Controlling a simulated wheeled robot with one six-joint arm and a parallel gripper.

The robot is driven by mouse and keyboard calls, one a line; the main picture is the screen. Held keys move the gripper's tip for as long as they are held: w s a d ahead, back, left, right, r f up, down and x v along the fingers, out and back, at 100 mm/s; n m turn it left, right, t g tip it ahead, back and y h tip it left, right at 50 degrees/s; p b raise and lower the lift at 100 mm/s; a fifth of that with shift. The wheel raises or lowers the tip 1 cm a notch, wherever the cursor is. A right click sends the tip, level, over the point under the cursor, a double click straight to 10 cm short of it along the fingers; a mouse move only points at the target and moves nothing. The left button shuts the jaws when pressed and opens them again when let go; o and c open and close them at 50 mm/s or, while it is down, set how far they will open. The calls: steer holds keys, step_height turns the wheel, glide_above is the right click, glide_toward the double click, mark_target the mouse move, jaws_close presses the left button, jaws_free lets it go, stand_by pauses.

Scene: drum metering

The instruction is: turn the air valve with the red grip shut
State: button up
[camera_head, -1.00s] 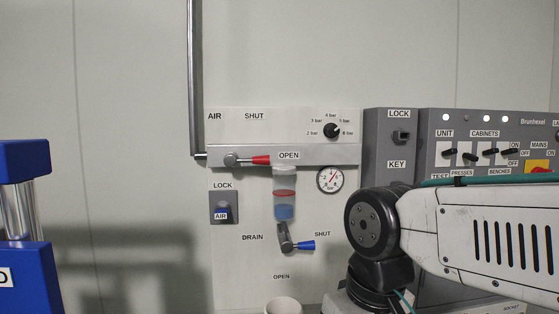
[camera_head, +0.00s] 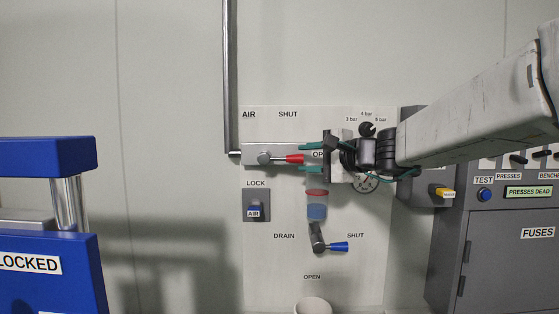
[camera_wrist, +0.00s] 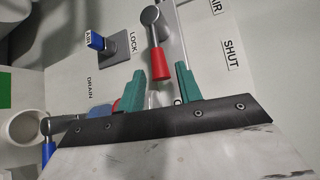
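The air valve (camera_head: 265,158) is on the wall panel, its lever horizontal with the red grip (camera_head: 294,158) pointing right towards the partly hidden OPEN label. The SHUT label (camera_head: 288,114) is above. My gripper (camera_head: 303,157) comes in from the right, its green fingers apart above and below the end of the red grip. In the wrist view the red grip (camera_wrist: 159,66) reaches between the tips of my open gripper (camera_wrist: 160,70), with gaps on both sides. I see no finger closed on it.
Below are the AIR lock (camera_head: 255,210), the red and blue filter bowl (camera_head: 317,205) and the blue-gripped drain valve (camera_head: 338,246).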

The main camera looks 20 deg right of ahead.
mark_target(297, 159)
steer(key=x, duration=0.6)
steer(key=shift+a, duration=0.15)
jaws_close()
